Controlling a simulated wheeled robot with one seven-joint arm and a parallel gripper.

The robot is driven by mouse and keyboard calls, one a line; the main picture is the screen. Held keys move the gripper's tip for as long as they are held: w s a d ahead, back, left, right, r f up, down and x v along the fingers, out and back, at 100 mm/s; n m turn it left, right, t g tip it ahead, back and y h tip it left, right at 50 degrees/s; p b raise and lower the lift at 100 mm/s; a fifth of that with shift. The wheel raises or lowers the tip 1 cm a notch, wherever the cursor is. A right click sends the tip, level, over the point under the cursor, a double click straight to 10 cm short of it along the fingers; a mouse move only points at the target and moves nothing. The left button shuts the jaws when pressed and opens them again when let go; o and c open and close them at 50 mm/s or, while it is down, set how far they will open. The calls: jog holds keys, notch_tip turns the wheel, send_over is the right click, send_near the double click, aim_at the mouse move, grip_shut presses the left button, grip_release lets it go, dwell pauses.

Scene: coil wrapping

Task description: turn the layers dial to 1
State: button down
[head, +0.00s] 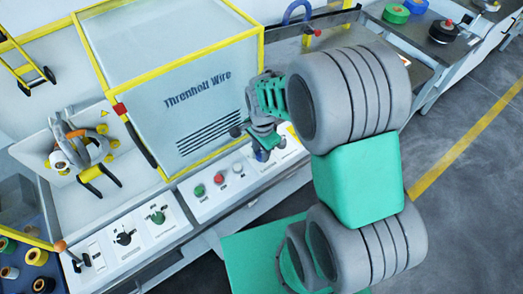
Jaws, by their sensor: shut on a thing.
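My gripper (260,143) is at the right end of the sloped control panel, below the front right corner of the machine's cover. It is shut on a small blue knob (262,155), which is mostly hidden by the fingers. The knob's pointer and scale cannot be read. A black dial (124,238) and a green dial (157,216) sit on white plates farther left on the panel, apart from my gripper. The plate labels are too small to read, so I cannot tell by text which dial is for layers.
A large clear cover (165,85) with yellow edges stands behind the panel. Green, red and white buttons (218,179) lie left of my gripper. A bench with tape rolls (396,14) is at top right.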

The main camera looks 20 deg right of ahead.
jog(key=n+b, duration=0.1)
jog(key=n, duration=0.4)
jog(key=shift+n, duration=0.3)
jog(key=n, duration=0.6)
jog(key=shift+w+b, duration=0.1)
jog(key=shift+b, duration=0.25)
jog(key=n, duration=0.6)
jog(key=shift+n+b, duration=0.3)
jog(key=shift+b, duration=0.05)
jog(key=n, duration=0.5)
jog(key=shift+n+b, duration=0.3)
jog(key=c, duration=1.1)
grip_release()
jog(key=shift+o, duration=0.2)
jog(key=shift+r, duration=0.1)
